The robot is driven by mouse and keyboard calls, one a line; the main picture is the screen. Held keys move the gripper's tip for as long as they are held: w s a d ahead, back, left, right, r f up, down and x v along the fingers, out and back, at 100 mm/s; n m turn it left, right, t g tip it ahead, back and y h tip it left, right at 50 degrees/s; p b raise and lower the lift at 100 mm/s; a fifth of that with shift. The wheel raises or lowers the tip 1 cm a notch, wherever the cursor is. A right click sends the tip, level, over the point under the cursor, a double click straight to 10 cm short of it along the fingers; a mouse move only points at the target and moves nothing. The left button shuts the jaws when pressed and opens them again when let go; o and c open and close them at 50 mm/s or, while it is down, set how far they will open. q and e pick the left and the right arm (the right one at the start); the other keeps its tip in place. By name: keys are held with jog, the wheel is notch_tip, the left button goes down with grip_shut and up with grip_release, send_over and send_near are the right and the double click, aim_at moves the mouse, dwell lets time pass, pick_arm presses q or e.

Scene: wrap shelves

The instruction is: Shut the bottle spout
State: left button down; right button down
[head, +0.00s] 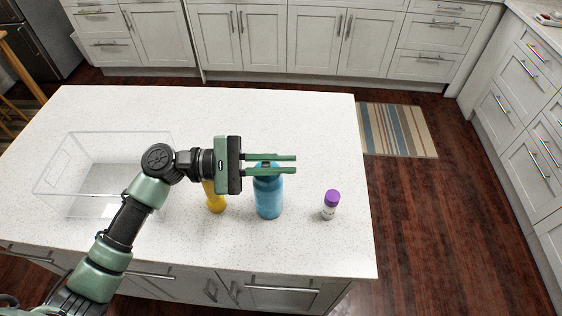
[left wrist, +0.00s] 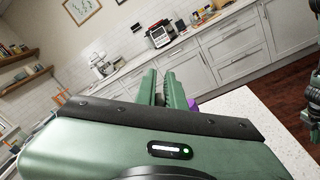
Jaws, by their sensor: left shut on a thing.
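The blue bottle (head: 268,197) stands upright on the white counter, with a dark spout piece (head: 266,164) at its top. My left gripper (head: 294,163) reaches in from the left at the height of the bottle's top. Its two green fingers lie on either side of the spout piece, and it is shut on it. The fingers hide part of the bottle's top, so I cannot tell the spout's exact angle. In the left wrist view the fingers (left wrist: 163,88) point away, and the gripper's body hides the bottle.
A yellow bottle (head: 216,200) stands close left of the blue one, partly behind my gripper. A small white bottle with a purple cap (head: 332,198) stands to the right. A clear open box (head: 68,200) is at the left. The counter's far side is clear.

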pick_arm(q)
jog(key=c, duration=1.5)
grip_release()
jog(key=a+b, duration=0.3)
jog(key=a, duration=0.4)
jog(key=shift+s+a, duration=0.35)
jog(key=shift+a, duration=0.05)
